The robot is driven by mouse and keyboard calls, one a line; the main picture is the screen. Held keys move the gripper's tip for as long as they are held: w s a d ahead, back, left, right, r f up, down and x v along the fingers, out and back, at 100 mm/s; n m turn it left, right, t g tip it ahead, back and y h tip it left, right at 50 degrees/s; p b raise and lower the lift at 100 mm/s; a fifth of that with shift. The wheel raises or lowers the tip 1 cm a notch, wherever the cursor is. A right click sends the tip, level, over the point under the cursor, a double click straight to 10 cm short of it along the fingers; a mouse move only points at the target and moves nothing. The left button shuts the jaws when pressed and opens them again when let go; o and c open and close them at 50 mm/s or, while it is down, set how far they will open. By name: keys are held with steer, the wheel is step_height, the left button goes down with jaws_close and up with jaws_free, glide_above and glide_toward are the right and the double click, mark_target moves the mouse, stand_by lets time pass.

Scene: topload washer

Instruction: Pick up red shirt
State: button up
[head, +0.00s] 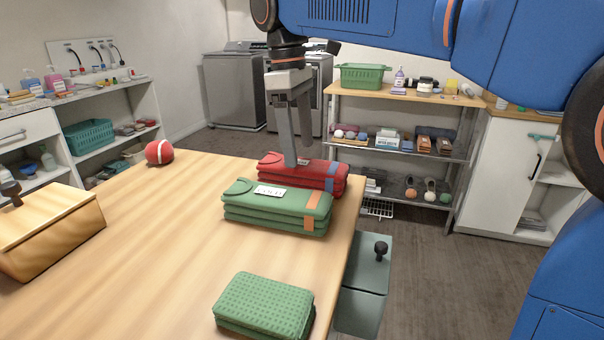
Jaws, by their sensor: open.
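My gripper (290,158) points down at the left part of the red shirt. One finger hides the other in part. The fingertips are low at the shirt's top, and I cannot tell whether they touch it. The gripper is open and holds nothing.
A folded green shirt (280,206) lies just in front of the red one. A green textured cloth (264,304) lies at the front edge. A red ball (159,152) and a wooden box (48,232) are to the left. Washers (236,88) and a metal shelf (400,150) stand behind.

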mark_target(301, 162)
steer(key=shift+s+d+f, duration=0.1)
steer(key=shift+d+f, duration=0.1)
steer(key=shift+f, duration=1.35)
steer(key=shift+s+d+f, duration=0.1)
steer(key=shift+d+f, duration=0.05)
steer(key=shift+f, duration=1.35)
steer(key=shift+c, duration=0.6)
steer(key=c, duration=1.1)
